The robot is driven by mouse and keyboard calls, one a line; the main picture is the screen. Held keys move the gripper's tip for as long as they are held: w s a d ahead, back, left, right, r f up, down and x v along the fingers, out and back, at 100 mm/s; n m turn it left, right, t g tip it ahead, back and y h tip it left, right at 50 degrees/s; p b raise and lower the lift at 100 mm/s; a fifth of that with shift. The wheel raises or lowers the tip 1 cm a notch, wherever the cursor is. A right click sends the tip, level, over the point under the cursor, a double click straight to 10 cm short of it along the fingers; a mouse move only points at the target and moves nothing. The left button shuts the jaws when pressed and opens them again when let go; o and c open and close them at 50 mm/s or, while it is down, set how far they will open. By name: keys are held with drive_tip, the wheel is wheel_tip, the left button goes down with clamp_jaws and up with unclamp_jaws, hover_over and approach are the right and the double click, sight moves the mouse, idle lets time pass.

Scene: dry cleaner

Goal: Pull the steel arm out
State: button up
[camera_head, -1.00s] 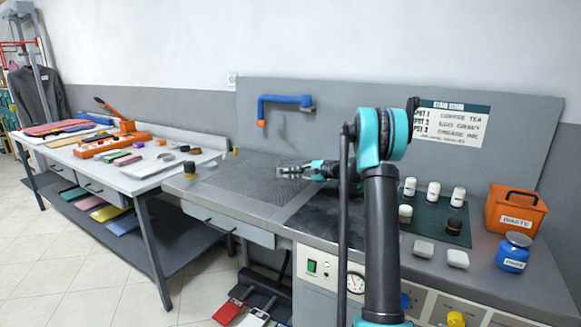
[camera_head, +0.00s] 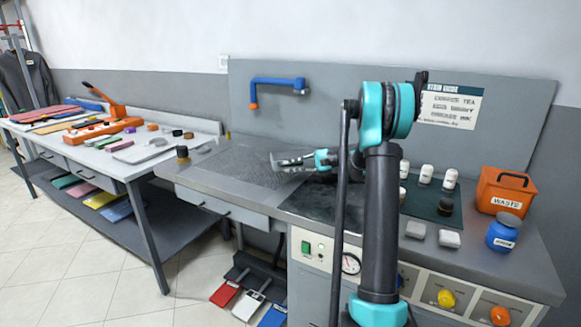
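My gripper (camera_head: 289,161) is over the grey work surface of the spotting table (camera_head: 225,190), left of my upright arm. Its grey fingers point left and look apart, with nothing seen between them. No plainly steel-coloured arm stands out in this view. A blue jointed arm (camera_head: 278,82) with an orange end (camera_head: 253,105) is mounted on the grey back panel, above and behind my gripper, and they are apart. My own arm hides part of the table and panel.
On the right stand white bottles (camera_head: 426,174), an orange waste box (camera_head: 502,193) and a blue jar (camera_head: 504,233). A dark pot (camera_head: 182,155) is at the left edge. A side table (camera_head: 110,165) holds several items. Coloured pedals (camera_head: 248,305) lie below.

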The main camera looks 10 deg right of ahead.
drive_tip(key=shift+o, duration=0.6)
drive_tip(key=shift+s+d+f, duration=0.1)
drive_tip(key=shift+s, duration=0.25)
drive_tip(key=shift+w, duration=0.1)
drive_tip(key=shift+d, duration=0.15)
drive_tip(key=v, duration=1.1)
drive_tip(key=shift+d, duration=0.35)
